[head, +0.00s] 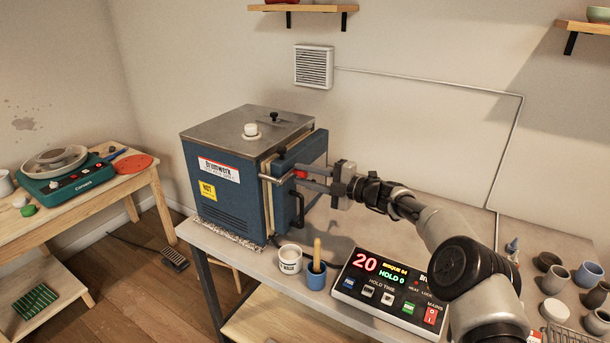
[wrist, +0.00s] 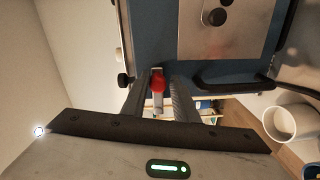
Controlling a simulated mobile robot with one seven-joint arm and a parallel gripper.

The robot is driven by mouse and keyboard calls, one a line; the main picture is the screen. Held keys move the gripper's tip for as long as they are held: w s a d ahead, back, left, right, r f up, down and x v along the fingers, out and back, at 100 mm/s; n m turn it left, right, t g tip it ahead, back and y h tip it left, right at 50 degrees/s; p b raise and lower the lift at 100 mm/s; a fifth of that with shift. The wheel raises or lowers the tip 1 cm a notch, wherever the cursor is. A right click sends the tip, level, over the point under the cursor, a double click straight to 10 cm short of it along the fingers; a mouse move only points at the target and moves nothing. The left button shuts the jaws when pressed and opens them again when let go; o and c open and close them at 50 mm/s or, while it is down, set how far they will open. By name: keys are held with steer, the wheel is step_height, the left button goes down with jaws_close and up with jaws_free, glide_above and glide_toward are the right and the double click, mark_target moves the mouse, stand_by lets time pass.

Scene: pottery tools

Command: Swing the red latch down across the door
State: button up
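The blue kiln (head: 225,205) stands on the grey table. Its door (head: 284,215), with a black handle (head: 299,208), faces right. The red latch (head: 300,174) is partly hidden by my fingers in the head view. In the wrist view, the red latch (wrist: 158,82) shows as a rounded red end with a pale metal piece below it. My gripper (head: 298,178) is at the upper part of the door. In the wrist view, my gripper (wrist: 160,80) has its fingers apart, one on each side of the latch. A narrow gap shows on the right; contact on the left is unclear.
A white cup (head: 290,259), a blue cup (head: 316,275) with a wooden-handled tool, and a control box (head: 385,285) stand in front of the kiln. Several small pots (head: 556,279) stand at the right. The wall is behind.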

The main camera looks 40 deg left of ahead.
steer(key=shift+o, duration=0.7)
steer(key=shift+r, duration=0.1)
steer(key=w+d+b, duration=0.1)
steer(key=w+d, duration=0.1)
steer(key=d, duration=1.5)
steer(key=shift+d+r, duration=0.15)
steer(key=shift+r, duration=0.2)
